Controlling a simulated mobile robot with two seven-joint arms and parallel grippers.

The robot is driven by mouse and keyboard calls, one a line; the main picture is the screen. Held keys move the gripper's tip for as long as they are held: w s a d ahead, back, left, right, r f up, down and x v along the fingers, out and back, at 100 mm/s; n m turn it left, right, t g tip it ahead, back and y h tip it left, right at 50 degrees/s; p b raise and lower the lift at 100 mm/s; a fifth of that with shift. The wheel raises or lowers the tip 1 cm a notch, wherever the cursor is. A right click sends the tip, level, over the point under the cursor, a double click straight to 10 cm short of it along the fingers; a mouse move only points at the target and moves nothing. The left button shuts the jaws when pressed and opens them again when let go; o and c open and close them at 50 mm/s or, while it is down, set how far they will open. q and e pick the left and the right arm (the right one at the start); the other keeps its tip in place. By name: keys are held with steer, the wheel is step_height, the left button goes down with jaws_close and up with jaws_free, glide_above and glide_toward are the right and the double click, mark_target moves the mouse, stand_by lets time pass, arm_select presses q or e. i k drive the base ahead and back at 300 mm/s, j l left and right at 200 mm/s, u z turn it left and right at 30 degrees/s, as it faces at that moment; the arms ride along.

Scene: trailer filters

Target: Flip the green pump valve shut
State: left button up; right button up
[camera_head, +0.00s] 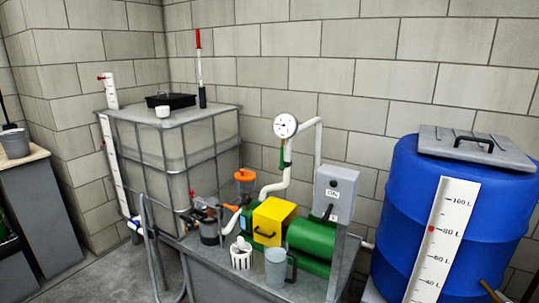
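The green valve handle (283,157) is a small, narrow green lever on the white pipe (288,172), just below the round pressure gauge (285,126). The lever looks close to upright, roughly along the pipe; it is too small to tell its exact angle. The green pump (309,240) sits below on a grey metal bench, with a yellow cover (271,221) at its left. Neither of my grippers is in the head view.
A grey switch box (336,193) stands right of the pipe. A white cup (241,254) and a grey jug (276,268) stand in front of the pump. A caged tank (172,148) is at left, a blue barrel (408,215) at right. A block wall is behind.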

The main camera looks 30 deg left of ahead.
mark_target(281, 167)
steer(key=i+j+u, duration=0.35)
steer(key=i+j, duration=0.8)
steer(key=j+z, duration=0.3)
steer(key=j, duration=0.4)
